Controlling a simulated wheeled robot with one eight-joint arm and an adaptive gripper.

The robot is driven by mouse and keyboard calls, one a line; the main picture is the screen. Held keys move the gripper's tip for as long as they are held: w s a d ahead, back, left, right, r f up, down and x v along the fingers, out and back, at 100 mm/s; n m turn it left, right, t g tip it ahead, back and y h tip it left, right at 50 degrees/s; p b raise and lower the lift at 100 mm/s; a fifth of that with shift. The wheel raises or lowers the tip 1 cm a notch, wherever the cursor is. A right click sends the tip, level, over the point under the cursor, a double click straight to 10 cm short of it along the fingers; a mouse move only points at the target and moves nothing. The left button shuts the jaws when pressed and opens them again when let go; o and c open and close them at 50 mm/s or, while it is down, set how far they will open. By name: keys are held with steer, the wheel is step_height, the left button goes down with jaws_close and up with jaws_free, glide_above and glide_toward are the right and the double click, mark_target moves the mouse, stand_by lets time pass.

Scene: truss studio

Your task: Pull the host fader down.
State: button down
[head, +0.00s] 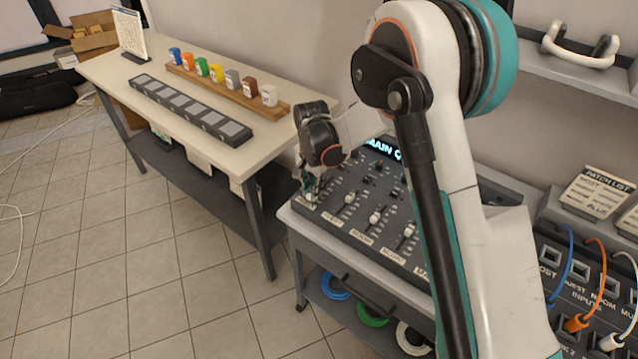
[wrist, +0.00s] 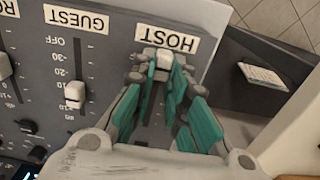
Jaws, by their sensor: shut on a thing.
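The host fader (wrist: 163,58) has a white cap, close beside the HOST label (wrist: 166,39) in the wrist view. The cap sits at the label end of its slot, level with about the OFF mark on the neighbouring scale. My gripper (wrist: 165,72), with teal fingers, is shut on this cap.
Several more white faders, one of them here (head: 375,217), lie to the right on the desk. A patch panel (head: 571,283) with cables stands at the far right.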

steer(key=shift+s+a, duration=0.1)
steer(key=c, duration=1.6)
jaws_free()
steer(key=shift+a, duration=0.1)
steer(key=shift+o, duration=0.2)
steer(key=shift+r, duration=0.1)
step_height(320, 180, up, 12)
